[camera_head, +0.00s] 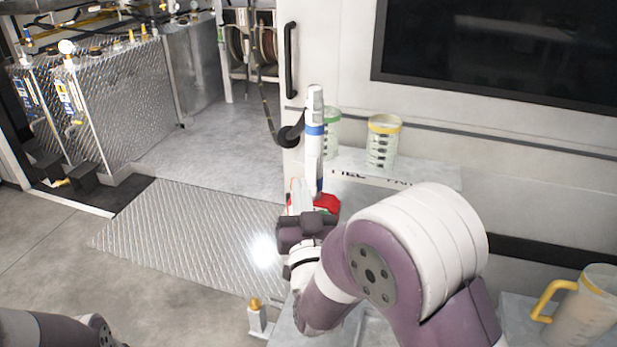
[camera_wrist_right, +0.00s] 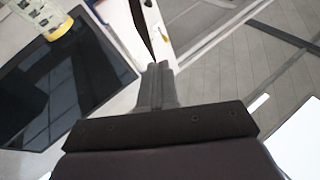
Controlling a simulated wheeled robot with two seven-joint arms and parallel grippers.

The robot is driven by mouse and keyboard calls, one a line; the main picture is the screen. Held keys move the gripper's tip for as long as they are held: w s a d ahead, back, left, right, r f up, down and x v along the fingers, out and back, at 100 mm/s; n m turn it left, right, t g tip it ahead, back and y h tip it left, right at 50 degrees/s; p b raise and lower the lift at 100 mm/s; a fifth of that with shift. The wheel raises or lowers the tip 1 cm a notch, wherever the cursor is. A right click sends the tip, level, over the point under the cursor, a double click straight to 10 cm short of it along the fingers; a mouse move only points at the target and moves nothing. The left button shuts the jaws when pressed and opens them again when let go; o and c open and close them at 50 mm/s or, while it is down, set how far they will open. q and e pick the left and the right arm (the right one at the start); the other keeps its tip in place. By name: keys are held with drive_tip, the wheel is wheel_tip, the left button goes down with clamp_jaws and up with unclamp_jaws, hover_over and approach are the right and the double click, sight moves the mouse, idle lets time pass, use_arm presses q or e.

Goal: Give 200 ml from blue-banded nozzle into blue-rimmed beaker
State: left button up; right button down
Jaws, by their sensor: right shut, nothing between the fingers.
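The blue-banded nozzle (camera_head: 314,150) stands upright, a white tube with a blue band, just beyond my right gripper in the head view. A red part (camera_head: 327,203) shows at its lower end. My right gripper (camera_head: 302,190) is shut and empty, close to the nozzle's lower part; I cannot tell whether they touch. The wrist view shows the closed fingers (camera_wrist_right: 158,68) below a white part with a small blue mark, probably the nozzle (camera_wrist_right: 150,25). No blue-rimmed beaker can be seen. My left gripper is out of view.
A green-rimmed beaker (camera_head: 332,132) and a yellow-rimmed beaker (camera_head: 383,142) stand on a shelf (camera_head: 435,174) under a dark screen (camera_head: 500,50). A yellow-handled jug (camera_head: 588,308) is at lower right. A black hose (camera_head: 265,95) hangs left of the nozzle. Floor at left is clear.

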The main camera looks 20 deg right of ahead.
drive_tip(key=shift+s+a+r, duration=0.2)
drive_tip(key=shift+s+a, duration=0.15)
drive_tip(key=shift+s, duration=0.1)
drive_tip(key=shift+s+a+r, duration=0.15)
drive_tip(key=shift+s+a, duration=0.15)
drive_tip(key=shift+s, duration=0.15)
drive_tip(key=shift+f, duration=0.1)
drive_tip(key=s+a+f+n+g+y+p, duration=0.1)
drive_tip(key=s+a+f+n+g+y, duration=0.1)
drive_tip(key=f+g, duration=0.5)
drive_tip(key=s+a+f+n+g+y+p, duration=0.25)
drive_tip(key=f+g, duration=0.25)
drive_tip(key=f, duration=0.3)
drive_tip(key=s+d+r+g+h+p, duration=0.1)
drive_tip(key=s+d+r+g+p, duration=0.4)
drive_tip(key=s+d+g, duration=0.3)
drive_tip(key=shift+s+d+r+m+p, duration=0.15)
drive_tip(key=shift+s+d+m+p, duration=0.5)
drive_tip(key=shift+s, duration=1.5)
